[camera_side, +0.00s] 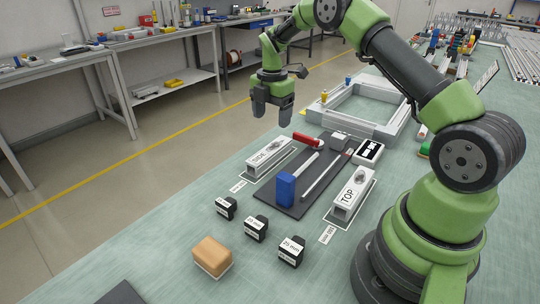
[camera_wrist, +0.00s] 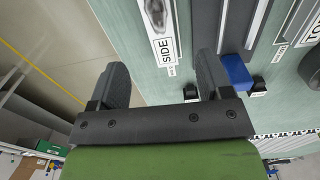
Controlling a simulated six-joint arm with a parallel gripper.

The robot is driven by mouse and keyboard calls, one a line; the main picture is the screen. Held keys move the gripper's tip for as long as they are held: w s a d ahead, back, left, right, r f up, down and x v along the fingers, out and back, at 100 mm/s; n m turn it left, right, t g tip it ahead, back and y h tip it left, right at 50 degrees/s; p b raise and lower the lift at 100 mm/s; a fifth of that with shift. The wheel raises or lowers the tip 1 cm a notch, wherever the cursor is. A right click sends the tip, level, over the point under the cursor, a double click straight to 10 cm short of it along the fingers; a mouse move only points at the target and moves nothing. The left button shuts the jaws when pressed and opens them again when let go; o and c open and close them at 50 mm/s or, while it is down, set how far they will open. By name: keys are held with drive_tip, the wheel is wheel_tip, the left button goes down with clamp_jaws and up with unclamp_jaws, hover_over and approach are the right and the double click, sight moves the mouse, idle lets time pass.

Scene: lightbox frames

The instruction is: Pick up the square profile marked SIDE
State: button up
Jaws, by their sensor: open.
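The square profile marked SIDE (camera_side: 269,157) lies in an outlined spot on the green table, left of the dark mat. In the wrist view the SIDE profile (camera_wrist: 161,30) shows at the top, cut off by the frame edge. Its label faces up. My gripper (camera_side: 272,113) hangs above and beyond the profile in the side view, apart from it. In the wrist view my gripper (camera_wrist: 160,85) has its two fingers wide apart with nothing between them. A similar profile marked TOP (camera_side: 352,194) lies right of the mat.
Several black labelled blocks (camera_side: 255,229) and a tan block (camera_side: 212,256) stand in front. A pale frame (camera_side: 320,118) lies behind. The table's left edge is near the SIDE profile.

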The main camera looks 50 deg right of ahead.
hover_over(270, 149)
drive_tip(key=f, duration=0.5)
drive_tip(key=shift+s+d, duration=0.15)
drive_tip(key=shift+d, duration=0.15)
drive_tip(key=f, duration=0.5)
drive_tip(key=shift+a+f, duration=0.3)
drive_tip(key=shift+f, duration=0.05)
drive_tip(key=c, duration=1.1)
